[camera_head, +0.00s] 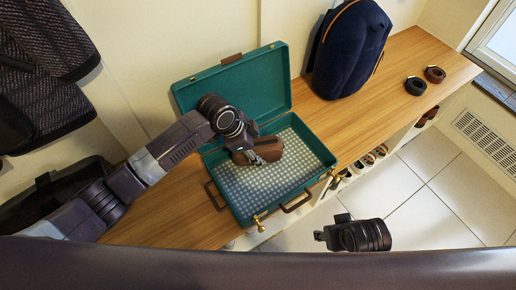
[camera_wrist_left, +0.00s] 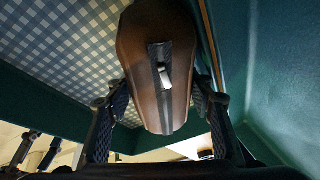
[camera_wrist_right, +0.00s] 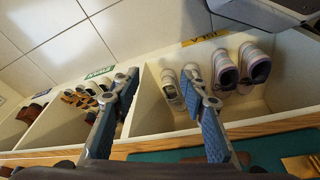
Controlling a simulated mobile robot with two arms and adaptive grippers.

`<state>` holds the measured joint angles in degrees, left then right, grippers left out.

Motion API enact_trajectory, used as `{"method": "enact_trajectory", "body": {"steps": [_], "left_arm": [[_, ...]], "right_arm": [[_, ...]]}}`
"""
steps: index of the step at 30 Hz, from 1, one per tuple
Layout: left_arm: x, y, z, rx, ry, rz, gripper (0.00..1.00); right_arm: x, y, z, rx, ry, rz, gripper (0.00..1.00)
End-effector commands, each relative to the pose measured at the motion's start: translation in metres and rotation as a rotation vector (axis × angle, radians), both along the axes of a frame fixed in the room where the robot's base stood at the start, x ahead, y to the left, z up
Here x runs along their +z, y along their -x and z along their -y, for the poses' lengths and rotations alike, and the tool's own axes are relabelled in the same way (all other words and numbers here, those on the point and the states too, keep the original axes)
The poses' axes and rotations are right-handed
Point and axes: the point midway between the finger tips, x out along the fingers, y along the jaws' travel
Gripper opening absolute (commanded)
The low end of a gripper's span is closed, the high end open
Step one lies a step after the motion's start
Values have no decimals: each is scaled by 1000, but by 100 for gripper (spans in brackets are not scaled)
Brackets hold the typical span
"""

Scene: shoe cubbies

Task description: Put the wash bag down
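The brown wash bag (camera_head: 269,149) is inside the open green suitcase (camera_head: 322,155), over its checked lining. My left gripper (camera_head: 250,156) reaches down into the suitcase at the bag. In the left wrist view the bag (camera_wrist_left: 150,40), with a dark strap and metal pull, lies between the two fingers, which press on its sides. I cannot tell whether the bag's underside touches the lining. My right gripper (camera_head: 330,232) hangs in front of the bench; in the right wrist view its fingers (camera_wrist_right: 165,88) are apart with nothing between them.
The suitcase stands on a wooden bench (camera_head: 400,70), its lid (camera_head: 235,88) raised against the wall. A navy backpack (camera_head: 350,50) and two rolled belts (camera_head: 415,85) are to the right. Cubbies below hold shoes (camera_wrist_right: 225,72). Dark jackets (camera_head: 45,90) hang at the left.

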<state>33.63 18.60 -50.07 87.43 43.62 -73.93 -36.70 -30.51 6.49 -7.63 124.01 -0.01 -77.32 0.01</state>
Motion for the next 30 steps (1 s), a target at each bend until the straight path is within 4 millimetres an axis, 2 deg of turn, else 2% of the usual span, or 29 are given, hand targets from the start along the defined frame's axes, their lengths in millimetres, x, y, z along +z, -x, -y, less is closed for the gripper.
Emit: {"method": "enact_trajectory", "body": {"steps": [10,14,17,30], "left_arm": [[0,0,0,0,0,0,56],[8,1,-2,0,1,0,56],[20,3,-6,0,0,1,56],[92,17,-34,0,0,2,56]], "right_arm": [[0,0,0,0,0,1,40],[2,-2,0,0,-1,5,40],[-17,1,-1,2,0,-13,40],[-86,13,0,8,3,-49,40]]}}
